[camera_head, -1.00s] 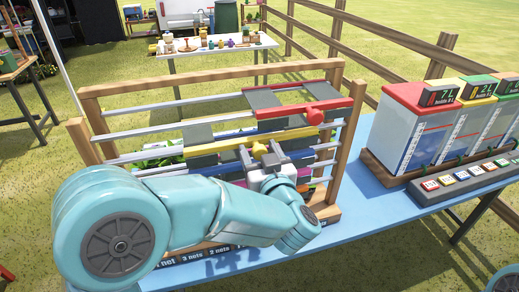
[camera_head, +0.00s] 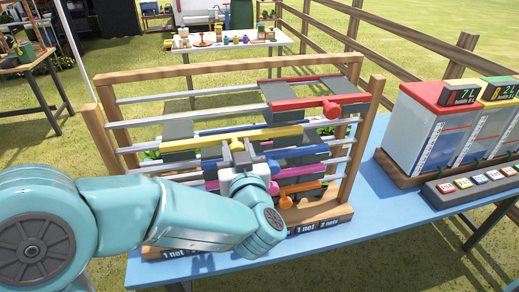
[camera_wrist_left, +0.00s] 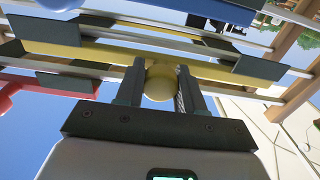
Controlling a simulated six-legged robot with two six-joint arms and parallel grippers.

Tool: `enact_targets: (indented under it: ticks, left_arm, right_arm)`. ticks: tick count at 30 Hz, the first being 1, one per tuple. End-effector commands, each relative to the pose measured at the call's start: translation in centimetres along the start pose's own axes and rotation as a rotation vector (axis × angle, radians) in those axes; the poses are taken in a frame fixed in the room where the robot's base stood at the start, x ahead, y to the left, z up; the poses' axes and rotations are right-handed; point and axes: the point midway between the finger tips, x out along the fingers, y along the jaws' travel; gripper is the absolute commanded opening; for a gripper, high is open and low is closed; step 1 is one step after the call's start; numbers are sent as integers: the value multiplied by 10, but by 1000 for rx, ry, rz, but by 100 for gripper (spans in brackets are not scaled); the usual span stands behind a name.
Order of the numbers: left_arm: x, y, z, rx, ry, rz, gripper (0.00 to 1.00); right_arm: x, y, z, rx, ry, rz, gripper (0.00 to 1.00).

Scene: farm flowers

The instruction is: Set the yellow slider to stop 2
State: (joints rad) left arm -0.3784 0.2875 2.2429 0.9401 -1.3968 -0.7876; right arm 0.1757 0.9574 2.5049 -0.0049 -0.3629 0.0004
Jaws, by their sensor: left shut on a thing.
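The yellow slider (camera_head: 200,140) is a long yellow bar with grey plates on a rail of the wooden frame (camera_head: 230,70). It sits left of the middle of its rail, clear of both posts. My left gripper (camera_head: 240,152) is in front of the bar, with its fingers at it. In the left wrist view the fingers (camera_wrist_left: 160,68) are shut on the slider's round yellow knob (camera_wrist_left: 160,84), one on each side. The gripper hides the knob in the head view. I cannot make out the stop marks. My right gripper is not in view.
A red slider (camera_head: 300,103) sits above to the right. Blue (camera_head: 295,153), magenta and orange (camera_head: 302,188) sliders lie below. Labels run along the frame's base. The frame stands on a blue table (camera_head: 400,215), with clear tanks (camera_head: 430,125) and a button strip at right.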

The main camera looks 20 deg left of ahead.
Motion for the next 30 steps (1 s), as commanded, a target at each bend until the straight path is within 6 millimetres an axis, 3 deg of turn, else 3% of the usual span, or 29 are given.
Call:
enact_targets:
  ticks: [10,11,13,23,26,30]
  left_arm:
    - [0,-6,0,-3,1,0,0]
    - [0,-6,0,-3,1,0,41]
    - [0,-6,0,-3,1,1,64]
    - [-3,-5,0,-3,1,2,64]
    - [-13,-4,-1,-3,2,4,64]
    - [-44,-3,-1,-3,2,9,64]
  right_arm:
    - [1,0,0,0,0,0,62]
    - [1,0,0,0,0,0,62]
    - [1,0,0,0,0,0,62]
    - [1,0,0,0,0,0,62]
    - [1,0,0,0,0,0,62]
    - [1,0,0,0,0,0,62]
